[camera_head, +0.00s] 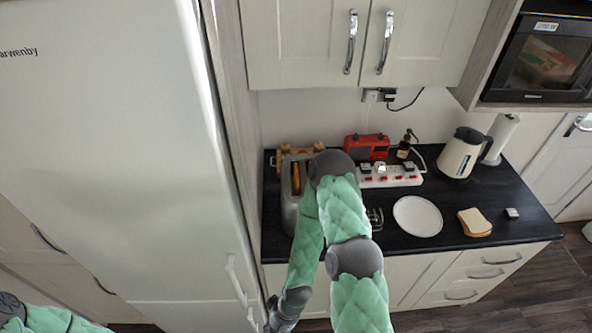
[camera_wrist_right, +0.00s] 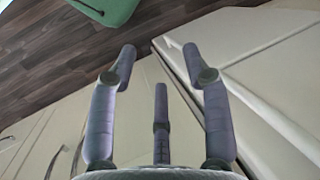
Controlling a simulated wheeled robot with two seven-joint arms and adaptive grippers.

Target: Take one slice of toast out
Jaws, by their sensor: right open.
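The grey toaster (camera_head: 289,212) stands at the left end of the dark worktop, close to the fridge. A brown slice of toast (camera_head: 296,180) shows in its slot. My right arm passes in front of the toaster and hides its right side, so I cannot tell whether there is a second slice. My right gripper (camera_wrist_right: 158,62) is open with nothing between its fingers. It hangs low in front of the cupboards, below the worktop. A white round plate (camera_head: 418,216) lies empty on the worktop. My left gripper is out of view.
Sliced bread (camera_head: 474,222) lies right of the plate. A kettle (camera_head: 460,154), a red radio (camera_head: 366,147), a small dark bottle (camera_head: 405,147) and a white power strip (camera_head: 398,176) stand behind. The tall fridge (camera_head: 110,150) borders the left side. The worktop's front right is mostly clear.

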